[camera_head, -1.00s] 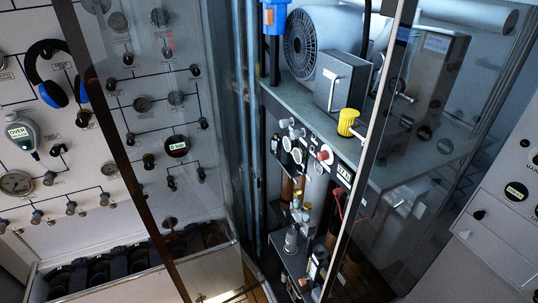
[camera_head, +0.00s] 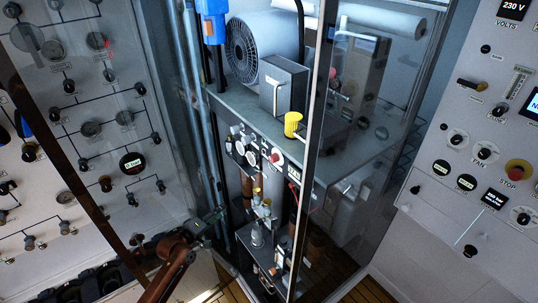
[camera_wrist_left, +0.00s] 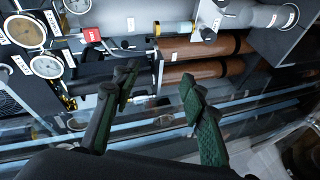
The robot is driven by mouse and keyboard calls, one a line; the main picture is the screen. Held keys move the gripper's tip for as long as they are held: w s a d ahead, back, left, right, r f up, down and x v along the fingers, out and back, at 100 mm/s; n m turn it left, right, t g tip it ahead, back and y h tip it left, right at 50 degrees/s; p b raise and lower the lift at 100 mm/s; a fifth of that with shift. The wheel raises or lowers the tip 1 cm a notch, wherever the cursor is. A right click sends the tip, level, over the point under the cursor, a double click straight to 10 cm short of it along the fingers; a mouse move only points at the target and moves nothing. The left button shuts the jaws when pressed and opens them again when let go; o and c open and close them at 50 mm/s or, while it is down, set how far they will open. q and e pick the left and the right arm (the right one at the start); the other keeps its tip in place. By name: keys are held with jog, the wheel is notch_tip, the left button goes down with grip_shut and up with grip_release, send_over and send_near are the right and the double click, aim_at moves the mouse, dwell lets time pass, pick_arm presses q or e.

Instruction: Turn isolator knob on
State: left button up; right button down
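Several knobs show, but their labels are too small to read, so I cannot tell which is the isolator knob. On the right panel in the head view there is a lever-like knob (camera_head: 472,84) at the upper left, round fan knobs (camera_head: 480,152) and a black knob (camera_head: 470,251) low down. My left gripper (camera_head: 212,222) is low in front of the machine, small in the head view. In the left wrist view its two green-padded fingers (camera_wrist_left: 158,84) stand apart with nothing between them. My right gripper is not in view.
A left wall panel (camera_head: 90,100) carries gauges and valves. Gauges (camera_wrist_left: 48,65) and brown cylinders (camera_wrist_left: 205,72) lie beyond the fingers in the wrist view. Wooden floor shows below.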

pick_arm(q)
jog(key=d+r+h+p, duration=0.15)
jog(key=d+r, duration=0.25)
jog(key=r, duration=0.5)
jog(key=d+r+h, duration=0.2)
jog(key=d+r, duration=0.2)
jog(key=r, duration=0.5)
jog(key=m+g+h+p, duration=0.1)
jog(key=g+h, duration=0.1)
jog(key=h, duration=0.2)
send_near(271, 160)
jog(key=x, duration=0.3)
jog(key=shift+y, duration=0.25)
jog(key=p+x, duration=0.1)
jog(key=x, duration=0.2)
jog(key=p+x, duration=0.1)
jog(key=x, duration=0.1)
jog(key=shift+w+d+r, duration=0.25)
jog(key=shift+d, duration=0.05)
jog(key=shift+w+d+f, duration=0.1)
jog(key=shift+w+d, duration=0.1)
jog(key=shift+d, duration=0.1)
grip_shut()
